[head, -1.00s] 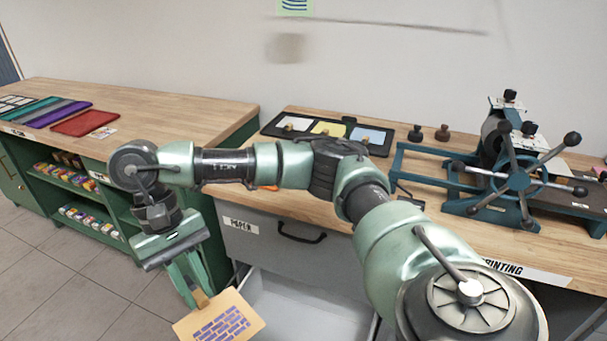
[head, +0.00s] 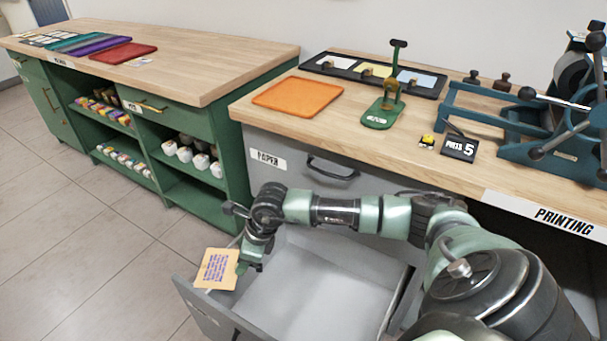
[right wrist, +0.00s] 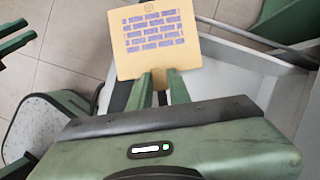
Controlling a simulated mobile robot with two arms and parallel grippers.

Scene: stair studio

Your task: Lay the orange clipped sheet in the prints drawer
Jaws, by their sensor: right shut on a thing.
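The orange clipped sheet (head: 217,268) is pale orange with purple brick-like marks. My right gripper (head: 241,267) is shut on one edge of it. In the right wrist view, the sheet (right wrist: 152,62) sticks out ahead of the fingers with its printed face showing; the clip is hidden or too small to tell. An open grey drawer (head: 310,287) is pulled out below the counter, empty where I see its floor. The sheet is at its outer left end, seen against the floor tiles and the drawer's rim.
A closed grey drawer labelled PAPER (head: 325,172) is above the open one. The wooden counter (head: 345,125) holds an orange tray (head: 298,96), a green stand (head: 385,112) and a blue press (head: 545,145). A green cabinet (head: 190,150) stands at left.

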